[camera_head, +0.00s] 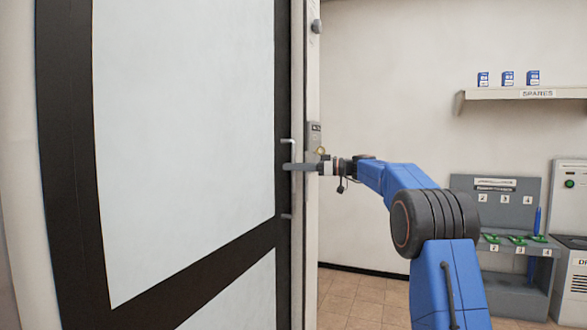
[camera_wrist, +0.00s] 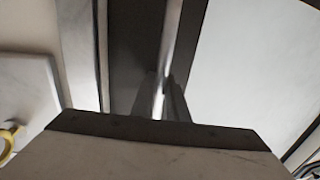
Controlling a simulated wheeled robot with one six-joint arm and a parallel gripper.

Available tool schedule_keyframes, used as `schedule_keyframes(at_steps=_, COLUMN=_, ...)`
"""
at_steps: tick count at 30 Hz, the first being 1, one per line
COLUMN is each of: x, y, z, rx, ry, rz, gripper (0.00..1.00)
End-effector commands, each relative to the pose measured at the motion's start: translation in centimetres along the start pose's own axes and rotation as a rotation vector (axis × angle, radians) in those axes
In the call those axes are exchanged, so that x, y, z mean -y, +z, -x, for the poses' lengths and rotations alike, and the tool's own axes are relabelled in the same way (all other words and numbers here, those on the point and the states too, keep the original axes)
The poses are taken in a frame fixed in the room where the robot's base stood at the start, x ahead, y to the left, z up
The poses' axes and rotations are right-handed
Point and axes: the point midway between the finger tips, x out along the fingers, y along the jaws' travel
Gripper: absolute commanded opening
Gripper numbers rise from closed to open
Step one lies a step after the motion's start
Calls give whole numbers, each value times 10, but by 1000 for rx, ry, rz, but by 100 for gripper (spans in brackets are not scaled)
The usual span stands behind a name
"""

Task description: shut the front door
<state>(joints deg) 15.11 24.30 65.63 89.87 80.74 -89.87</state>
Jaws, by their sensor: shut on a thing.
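The front door (camera_head: 185,110) fills the left of the head view, with pale panels in a dark frame. It stands at an angle to me, and its right edge is beside a pale upright post (camera_head: 297,80). A thin metal bar handle (camera_head: 291,205) runs upright near that edge. In the wrist view the handle (camera_wrist: 172,45) runs down between my two dark fingers (camera_wrist: 163,100). The fingertips' exact contact is partly hidden in shadow.
A grey lock box (camera_head: 314,135) is on the wall right of the door. A shelf marked SPARES (camera_head: 520,94) carries small blue boxes. A grey numbered stand (camera_head: 510,235) and a pale cabinet (camera_head: 570,210) stand at the right. Tiled floor (camera_head: 360,298) is clear between.

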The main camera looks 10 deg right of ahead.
Motion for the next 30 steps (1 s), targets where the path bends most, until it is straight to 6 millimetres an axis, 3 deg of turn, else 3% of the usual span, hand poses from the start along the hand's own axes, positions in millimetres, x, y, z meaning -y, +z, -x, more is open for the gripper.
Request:
schedule_keyframes(at_steps=10, x=-5, y=-1, z=2, rx=-4, ry=14, rz=1, gripper=0)
schedule_keyframes(at_steps=11, x=-5, y=-1, z=2, rx=-4, ry=14, rz=1, gripper=19)
schedule_keyframes(at_steps=13, x=-4, y=-1, z=2, rx=-4, ry=13, rz=1, gripper=33)
schedule_keyframes(at_steps=23, x=-3, y=-1, z=3, rx=-3, ry=9, rz=1, gripper=33)
schedule_keyframes(at_steps=30, x=-3, y=-1, z=31, rx=-2, ry=11, rz=1, gripper=33)
